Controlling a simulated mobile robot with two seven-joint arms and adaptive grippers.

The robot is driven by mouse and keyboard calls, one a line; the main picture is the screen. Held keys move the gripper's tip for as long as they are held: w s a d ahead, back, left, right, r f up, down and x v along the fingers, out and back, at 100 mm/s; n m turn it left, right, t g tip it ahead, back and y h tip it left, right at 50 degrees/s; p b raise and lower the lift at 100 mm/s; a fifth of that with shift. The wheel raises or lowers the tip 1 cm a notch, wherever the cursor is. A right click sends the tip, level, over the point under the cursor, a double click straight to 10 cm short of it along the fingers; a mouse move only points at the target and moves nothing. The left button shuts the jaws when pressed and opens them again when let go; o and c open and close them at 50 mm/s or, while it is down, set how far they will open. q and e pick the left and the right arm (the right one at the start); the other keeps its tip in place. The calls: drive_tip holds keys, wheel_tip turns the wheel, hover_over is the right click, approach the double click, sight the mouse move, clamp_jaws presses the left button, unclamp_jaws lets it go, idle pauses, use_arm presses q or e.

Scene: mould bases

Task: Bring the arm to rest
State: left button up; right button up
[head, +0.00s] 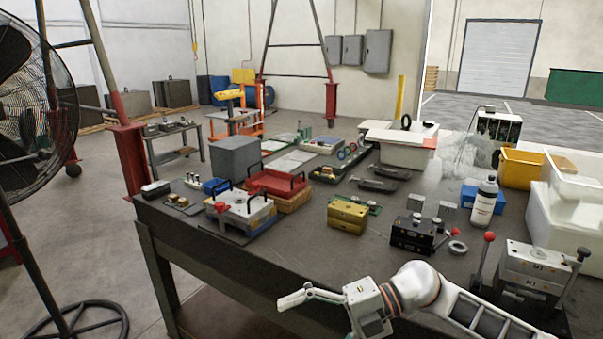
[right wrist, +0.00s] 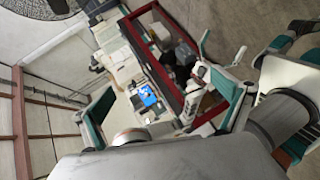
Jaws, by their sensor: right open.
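My right arm comes in from the lower right of the head view. Its right gripper (head: 300,296) is near the front edge of the dark workbench (head: 310,248), pointing left. In the right wrist view the fingers of the right gripper (right wrist: 168,105) stand wide apart with nothing between them, so it is open and empty. My left gripper is not in view.
On the bench are a mould base with a red part (head: 240,208), a brass block (head: 347,217), a black block (head: 412,234), a white bottle (head: 484,201) and a lever fixture (head: 533,264). A fan (head: 35,95) stands left.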

drive_tip(key=a+r+m+t+y, duration=0.3)
drive_tip(key=a+m+t+y, duration=0.1)
drive_tip(key=m+t+y, duration=0.15)
drive_tip(key=w+d+f+m+t+h, duration=0.3)
drive_tip(key=d+f+m+t+h, duration=0.9)
drive_tip(key=m, duration=0.7)
drive_tip(key=s+d+f+m+g+h, duration=0.2)
drive_tip(key=s+d+f, duration=0.5)
drive_tip(key=f, duration=0.4)
drive_tip(key=s+d+f+m+g+h, duration=0.2)
drive_tip(key=s+d+f+m+h, duration=0.1)
drive_tip(key=s+d+f, duration=0.4)
wheel_tip(320, 180, down, 4)
drive_tip(key=shift+s+d+r+m, duration=0.1)
drive_tip(key=shift+s+d+m, duration=0.05)
drive_tip(key=shift+s+m, duration=0.8)
drive_tip(key=shift+s, duration=0.1)
